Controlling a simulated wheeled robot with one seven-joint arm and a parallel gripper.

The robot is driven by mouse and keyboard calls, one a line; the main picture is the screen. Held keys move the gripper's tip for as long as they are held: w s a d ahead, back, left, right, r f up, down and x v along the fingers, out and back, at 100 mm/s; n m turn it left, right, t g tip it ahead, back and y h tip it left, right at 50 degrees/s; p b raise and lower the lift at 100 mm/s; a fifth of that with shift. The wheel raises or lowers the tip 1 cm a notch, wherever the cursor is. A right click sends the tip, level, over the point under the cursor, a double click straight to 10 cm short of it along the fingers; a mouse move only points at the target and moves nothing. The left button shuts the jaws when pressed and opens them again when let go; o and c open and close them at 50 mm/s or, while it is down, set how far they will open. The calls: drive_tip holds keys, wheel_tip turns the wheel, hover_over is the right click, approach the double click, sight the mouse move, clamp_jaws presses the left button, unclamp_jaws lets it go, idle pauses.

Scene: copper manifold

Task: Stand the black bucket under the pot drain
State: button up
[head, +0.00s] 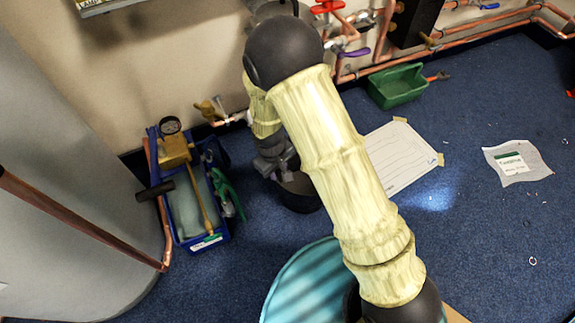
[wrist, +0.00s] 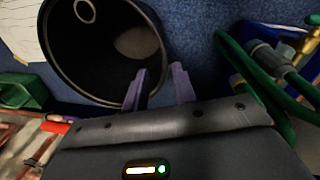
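The black bucket (head: 300,196) stands on the blue floor in the head view, partly hidden by my arm. In the wrist view the bucket (wrist: 75,62) is large at upper left, its round mouth facing the camera. My gripper (wrist: 160,72) is open, with its purple fingers apart at the bucket's right rim. One finger overlaps the mouth and the other is outside it. I cannot tell whether either touches the wall. In the head view my gripper (head: 277,160) is just above the bucket. A grey pot (head: 268,10) is mostly hidden behind my arm; I cannot tell which fitting is its drain.
A blue crate (head: 182,240) with a gauge pump and green hose stands left of the bucket. A green tub (head: 397,86) sits by the wall pipes (head: 450,45). Paper (head: 400,160) lies right of my arm. A cyan round object (head: 300,280) is in front. Floor at right is mostly clear.

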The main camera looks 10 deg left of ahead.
drive_tip(key=d+r+m, duration=0.5)
drive_tip(key=d+r, duration=0.9)
drive_tip(key=s+d+r+m+t, duration=0.1)
drive_tip(key=s+d+r+m, duration=0.1)
drive_tip(key=s+d+r, duration=0.1)
drive_tip(key=s+d+r+m, duration=0.2)
drive_tip(key=d+r, duration=0.3)
drive_tip(key=d, duration=0.3)
drive_tip(key=shift+s+d+m+t+y, duration=0.15)
drive_tip(key=shift+s+m+t+y, duration=0.25)
drive_tip(key=shift+s, duration=0.5)
